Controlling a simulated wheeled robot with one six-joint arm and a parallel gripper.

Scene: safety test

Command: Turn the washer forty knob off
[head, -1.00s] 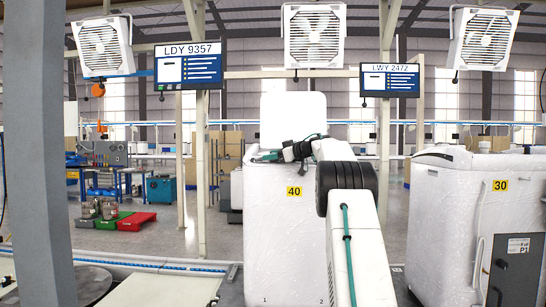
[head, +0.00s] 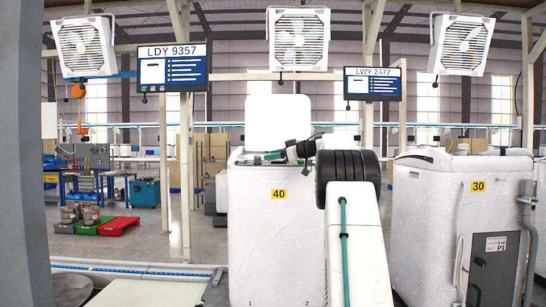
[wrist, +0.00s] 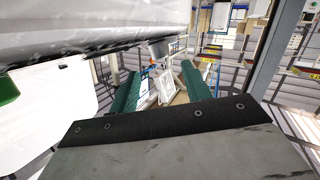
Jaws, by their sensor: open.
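The washer marked 40 (head: 265,225) is a white, upright machine with a yellow label and a raised white lid. My gripper (head: 262,158) is above its top edge, left of the label, with the arm reaching over from the right. In the wrist view, its two green fingers (wrist: 160,74) are apart with nothing held between them. A small grey knob-like piece (wrist: 157,50) juts down from a white and grey edge just beyond the fingertips. I cannot tell for sure that it is the knob or which way it is set. Contact is not visible.
The washer marked 30 (head: 445,230) stands to the right, with a gap between the machines. A grey post (head: 20,150) rises at the near left. Screens (head: 172,68) and fans hang above. Red and green platforms (head: 118,226) lie on the floor behind left.

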